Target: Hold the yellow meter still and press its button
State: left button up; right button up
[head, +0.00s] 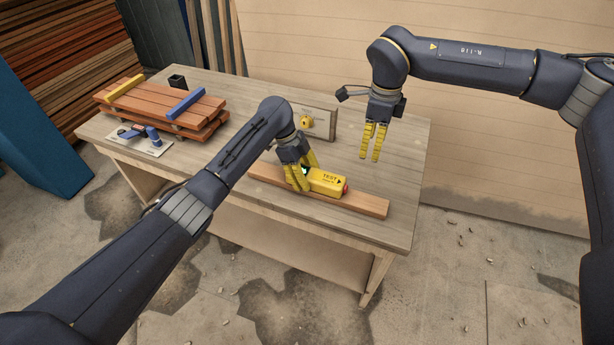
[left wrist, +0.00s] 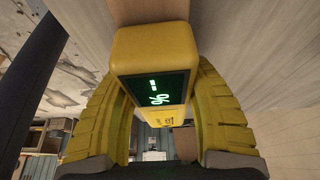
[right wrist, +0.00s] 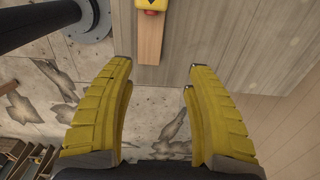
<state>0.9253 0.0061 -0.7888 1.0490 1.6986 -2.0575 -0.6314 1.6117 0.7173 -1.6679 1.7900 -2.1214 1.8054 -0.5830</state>
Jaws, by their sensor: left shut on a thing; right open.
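The yellow meter (head: 328,182) lies on a wooden board (head: 357,202) on the workbench, with "TEST" lettering on top. Its red button (head: 346,188) is on the right end. My left gripper (head: 299,180) is shut on the meter's left part. My right gripper (head: 370,156) is open and empty, above the bench, up and right of the meter. In the right wrist view the red button (right wrist: 150,12) shows at the top, beyond the open fingertips (right wrist: 157,78).
Stacked reddish boards (head: 160,105) with yellow and blue bars lie at the bench's left. A blue-handled tool (head: 146,135) on a pale plate is before them. A panel with a yellow knob (head: 306,121) stands at the back. The bench's right end (head: 408,180) is clear.

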dwell(0.4)
jog(key=shift+s+a+f, duration=0.1)
jog(key=shift+s+f, duration=0.05)
jog(key=shift+f, duration=0.15)
jog(key=c, duration=0.5)
jog(key=f+y, duration=0.1)
jog(key=s+a+f, duration=0.1)
jog(key=f+y, duration=0.1)
jog(key=f, duration=0.1)
jog(key=shift+s+a+n+y, duration=0.2)
jog(key=shift+s+n+y, duration=0.1)
jog(key=shift+n, duration=0.1)
grip_shut()
jog(key=s+d+f+t+y, duration=0.1)
jog(key=d+f+y, duration=0.1)
jog(key=s+d+f+t+y, duration=0.1)
jog(key=s+d+f, duration=0.1)
jog(key=s+d+f+t+y, duration=0.1)
jog(key=d+f+y, duration=0.1)
jog(key=d, duration=0.1)
jog(key=shift+s+f+m+y, duration=0.2)
jog(key=shift+m+y, duration=0.1)
jog(key=shift+s+d+r+t, duration=0.15)
jog(key=shift+d+t, duration=0.2)
jog(key=shift+d, duration=0.3)
jog(key=shift+s+d+f+t, duration=0.1)
jog(key=shift+d+t, duration=0.25)
jog(key=shift+d, duration=0.3)
